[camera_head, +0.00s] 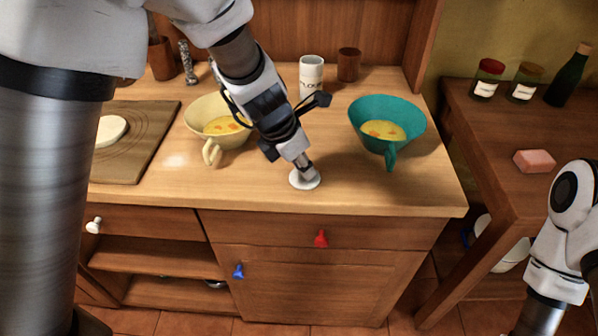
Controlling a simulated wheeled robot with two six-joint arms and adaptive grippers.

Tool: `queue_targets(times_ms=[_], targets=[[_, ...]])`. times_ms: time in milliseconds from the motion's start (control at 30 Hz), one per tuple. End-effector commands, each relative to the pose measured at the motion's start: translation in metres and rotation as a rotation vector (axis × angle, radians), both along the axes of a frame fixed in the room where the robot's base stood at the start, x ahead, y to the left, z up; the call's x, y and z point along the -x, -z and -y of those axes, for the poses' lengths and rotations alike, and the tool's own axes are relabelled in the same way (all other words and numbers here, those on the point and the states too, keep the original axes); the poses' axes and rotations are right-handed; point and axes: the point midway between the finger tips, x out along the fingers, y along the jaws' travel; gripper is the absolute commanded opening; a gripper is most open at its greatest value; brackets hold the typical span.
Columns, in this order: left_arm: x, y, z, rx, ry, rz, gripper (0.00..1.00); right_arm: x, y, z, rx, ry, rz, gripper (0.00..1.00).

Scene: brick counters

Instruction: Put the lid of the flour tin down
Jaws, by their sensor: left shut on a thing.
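A white round lid (299,182) is at the front part of the wooden counter, right under my left gripper (305,170). My left gripper points down and is shut on the lid. The lid looks level; I cannot tell whether it touches the counter top. The white flour tin (311,72) with dark lettering stands upright at the back of the counter, partly covered by my left arm. My right arm shows at the lower right, but its gripper is outside the view.
A cream bowl (206,110) and a teal bowl (412,118), both with yellow contents, stand on either side of my left gripper. A brown cup (348,65) is beside the tin. A board (150,140) lies at left. Bare counter (400,190) lies right of the lid.

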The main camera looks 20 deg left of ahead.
Motion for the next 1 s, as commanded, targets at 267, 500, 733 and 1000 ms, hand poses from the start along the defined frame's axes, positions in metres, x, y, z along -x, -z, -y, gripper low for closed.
queue_targets(times_ms=[267,500,733,1000], targets=[[0.001,0.001,0.0,-0.001,0.0,-0.002,0.0,-0.001,0.0,0.0,0.0,0.001,0.002,0.4],[0.0,0.003,0.0,-0.001,0.0,-0.001,0.46,-0.001,0.001,0.0,0.0,0.001,0.002,0.4],[0.0,0.001,0.0,-0.001,0.0,-0.001,0.46,-0.001,-0.001,0.0,0.0,0.0,0.002,0.4],[0.012,-0.046,-0.01,0.0,0.0,0.004,0.46,-0.001,-0.025,0.0,0.0,0.0,0.002,0.4]])
